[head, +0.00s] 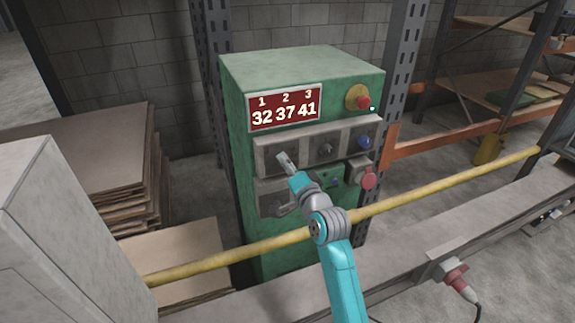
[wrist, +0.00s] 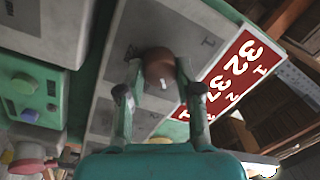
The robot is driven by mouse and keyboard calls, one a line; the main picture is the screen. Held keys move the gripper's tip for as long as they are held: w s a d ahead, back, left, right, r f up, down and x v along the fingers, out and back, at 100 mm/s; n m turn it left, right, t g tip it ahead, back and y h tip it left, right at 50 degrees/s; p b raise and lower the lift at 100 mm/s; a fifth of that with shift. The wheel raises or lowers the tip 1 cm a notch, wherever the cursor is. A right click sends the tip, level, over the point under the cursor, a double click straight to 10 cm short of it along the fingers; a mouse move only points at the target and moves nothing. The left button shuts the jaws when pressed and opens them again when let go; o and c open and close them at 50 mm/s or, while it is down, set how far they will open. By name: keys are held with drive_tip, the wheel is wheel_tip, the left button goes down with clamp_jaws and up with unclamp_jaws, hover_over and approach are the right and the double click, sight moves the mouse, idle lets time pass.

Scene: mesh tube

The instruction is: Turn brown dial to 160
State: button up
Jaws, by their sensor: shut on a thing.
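The brown dial (wrist: 160,66) is a round knob on a grey panel, seen in the wrist view between my two fingers. My gripper (head: 284,160) is shut on it; the fingers also show in the wrist view (wrist: 157,75). In the head view the dial is hidden behind my gripper at the left of the upper grey panel (head: 266,152). The red display (head: 285,107) on the green cabinet (head: 300,68) reads 32 under 1, 37 under 2 and 41 under 3.
A dark dial (head: 326,148) and a blue dial (head: 364,142) sit to the right on the same panel. A red button on a yellow base (head: 359,98) is above. A yellow rail (head: 400,200) crosses before the cabinet, under my arm. Stacked boards (head: 115,160) lie at left.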

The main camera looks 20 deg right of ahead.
idle(0.3)
drive_tip(key=o, duration=1.2)
drive_tip(key=shift+c, duration=0.2)
drive_tip(key=s, duration=1.2)
drive_tip(key=shift+d+f, duration=0.25)
